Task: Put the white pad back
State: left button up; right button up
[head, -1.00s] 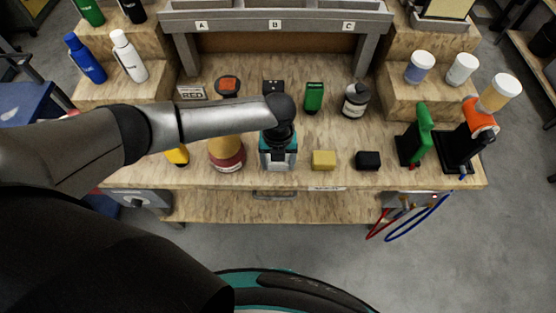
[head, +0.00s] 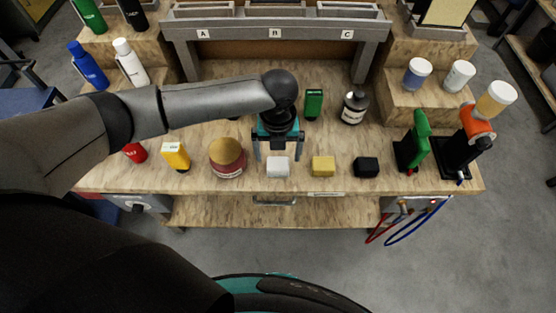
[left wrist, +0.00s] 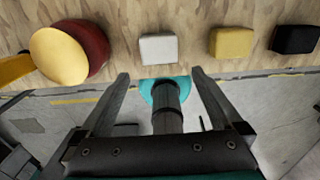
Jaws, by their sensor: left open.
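The white pad (head: 278,168) lies on the wooden bench near its front edge, left of the yellow pad (head: 323,166) and the black pad (head: 366,167). My left gripper (head: 277,151) is open, with its fingers apart just behind and above the white pad. In the left wrist view the white pad (left wrist: 158,48) lies beyond the fingertips of my open left gripper (left wrist: 160,75), with nothing between the fingers. My right gripper is out of view.
A round red jar with a tan top (head: 227,157) stands left of the white pad. A yellow bottle (head: 176,157) is farther left. A green box (head: 313,103) and a dark bottle (head: 354,107) stand behind. A grey rack (head: 275,32) marked A, B, C spans the back.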

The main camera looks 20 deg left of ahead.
aim_at(278, 168)
pick_arm(q)
jog(key=shift+r, duration=2.25)
